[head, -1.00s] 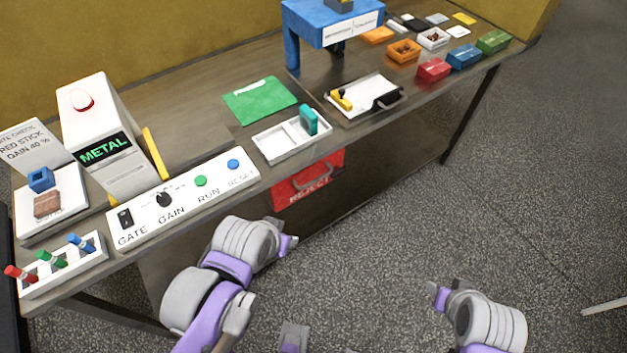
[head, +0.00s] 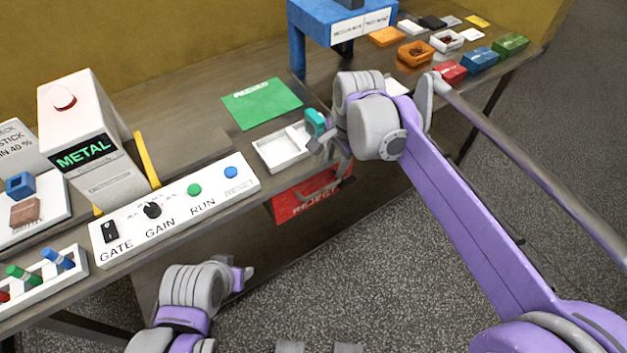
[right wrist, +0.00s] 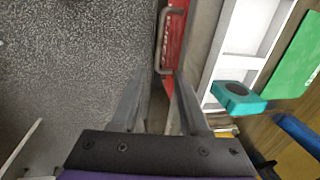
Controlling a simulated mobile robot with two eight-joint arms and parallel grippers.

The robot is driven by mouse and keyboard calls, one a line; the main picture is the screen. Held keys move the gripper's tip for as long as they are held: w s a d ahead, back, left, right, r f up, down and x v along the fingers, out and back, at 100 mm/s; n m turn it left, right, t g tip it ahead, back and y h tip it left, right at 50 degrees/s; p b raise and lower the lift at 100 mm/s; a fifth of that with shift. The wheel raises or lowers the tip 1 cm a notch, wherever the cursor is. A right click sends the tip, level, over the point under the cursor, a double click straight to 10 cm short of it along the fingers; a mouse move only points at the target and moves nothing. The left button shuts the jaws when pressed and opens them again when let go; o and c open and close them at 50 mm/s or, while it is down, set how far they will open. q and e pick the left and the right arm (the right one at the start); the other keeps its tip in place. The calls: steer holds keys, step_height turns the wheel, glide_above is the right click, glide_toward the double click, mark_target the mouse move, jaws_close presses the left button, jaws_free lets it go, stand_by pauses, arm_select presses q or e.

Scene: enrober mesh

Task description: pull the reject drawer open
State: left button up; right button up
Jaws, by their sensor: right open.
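The red reject drawer (head: 288,207) hangs under the table's front edge, with its grey bar handle (head: 318,189) across the front. In the right wrist view the red drawer front (right wrist: 179,28) is a narrow strip, and the handle (right wrist: 160,40) stands out from it. My right gripper (head: 330,157) is open by the table edge, just above the drawer's right part. In the right wrist view its fingertips (right wrist: 161,76) point toward the handle's near end, with nothing seen gripped. My left gripper (head: 243,278) is low in front of the table, away from the drawer; its jaws are unclear.
A white divided tray (head: 278,152) with a teal block (head: 315,122) sits on the table close beside my right gripper. A green mat (head: 260,103) lies behind it. The control panel (head: 175,210) lines the front edge at left. Floor before the drawer is open.

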mark_target(328, 186)
steer(key=f, duration=0.3)
steer(key=w+f, duration=0.1)
steer(key=f, duration=0.3)
steer(key=a+f+b, duration=0.1)
steer(key=f, duration=0.2)
steer(key=shift+w+f, duration=0.25)
steer(key=shift+c, duration=0.3)
jaws_close()
stand_by(0.8)
